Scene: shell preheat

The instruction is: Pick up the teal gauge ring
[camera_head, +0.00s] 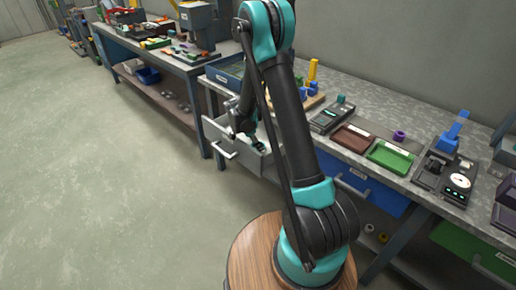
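My gripper (246,132) hangs over an open light grey drawer (222,150) at the front of the bench, left of my arm. Its fingers are small, dark and partly merged with the arm, so I cannot tell whether they are open or shut, or whether they hold anything. A small teal piece (340,98) stands on the bench right of my arm, at the back of a dark device; it is too small to tell if it is the gauge ring. Part of the drawer's inside is hidden by my gripper and arm.
A brown tray (333,137) and a green tray (371,154) lie on the bench, with a purple ring (399,135) behind them. A blue drawer (362,186) sits below. A gauge device (458,183) stands at right. The floor at left is clear.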

